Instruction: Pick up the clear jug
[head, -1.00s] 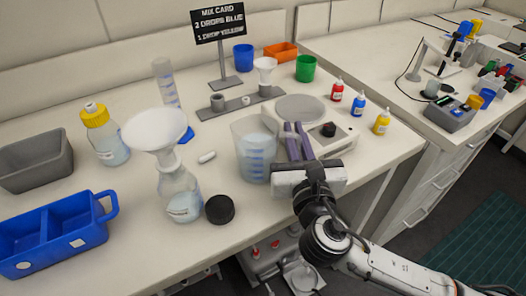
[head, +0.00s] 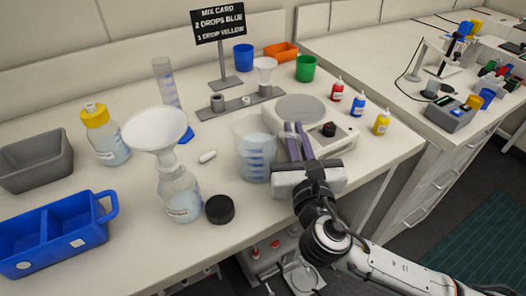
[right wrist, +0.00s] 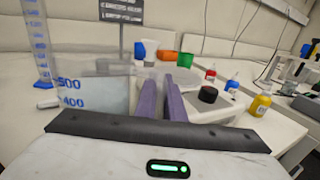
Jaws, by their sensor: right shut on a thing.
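The clear jug (head: 254,158), with blue graduation marks, stands upright on the white bench, left of the scale. It also shows at the left of the right wrist view (right wrist: 88,95). My right gripper (head: 294,132) is at the jug's right side, its purple fingers close together. In the right wrist view, the fingers (right wrist: 165,95) are shut on the jug at its side; the part between them is mostly hidden. My left gripper is not in view.
A glass bottle (head: 180,195) with a white funnel (head: 155,132) and a black cap (head: 219,209) stand to the left. Dropper bottles (head: 358,106) and a sign stand (head: 224,82) are behind.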

